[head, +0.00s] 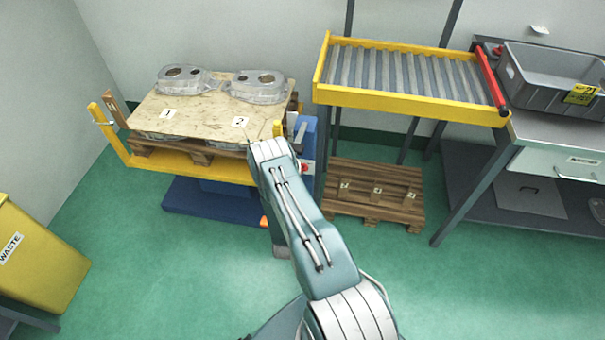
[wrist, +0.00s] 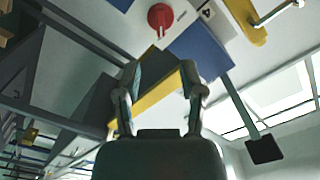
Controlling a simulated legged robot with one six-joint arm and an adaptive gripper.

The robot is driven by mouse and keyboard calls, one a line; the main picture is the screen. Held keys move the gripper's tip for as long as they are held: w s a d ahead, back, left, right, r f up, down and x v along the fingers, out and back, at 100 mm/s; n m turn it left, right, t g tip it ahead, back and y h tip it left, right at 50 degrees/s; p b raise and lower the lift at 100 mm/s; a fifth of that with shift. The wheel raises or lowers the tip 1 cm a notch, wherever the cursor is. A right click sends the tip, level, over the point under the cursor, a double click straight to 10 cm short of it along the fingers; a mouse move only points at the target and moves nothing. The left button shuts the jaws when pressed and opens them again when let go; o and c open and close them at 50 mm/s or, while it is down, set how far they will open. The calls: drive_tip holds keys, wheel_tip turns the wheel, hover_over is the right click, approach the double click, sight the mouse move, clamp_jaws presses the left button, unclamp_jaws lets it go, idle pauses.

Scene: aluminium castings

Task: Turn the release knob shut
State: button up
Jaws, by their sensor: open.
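The red release knob (wrist: 160,17) is round and shows near the top of the wrist view, on a light plate beside a blue panel (wrist: 202,50). In the head view a small red spot, apparently the same knob (head: 306,168), shows on the blue post right of my arm. My gripper (wrist: 158,72) is open, with its two fingers apart and nothing between them. The knob lies beyond the fingertips, not touched. In the head view my gripper is hidden by my arm. The angle of the knob is hard to read.
The yellow lift (head: 190,172) carries a board (head: 187,119) with two castings (head: 258,86). A yellow-framed roller conveyor (head: 400,100) and a wooden pallet (head: 375,215) stand to the right. A grey crate (head: 530,95) sits on a bench. A yellow waste bin (head: 50,260) is at left.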

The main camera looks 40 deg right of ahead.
sight(303, 170)
drive_tip(key=x, duration=1)
drive_tip(key=shift+w, duration=0.1)
clamp_jaws()
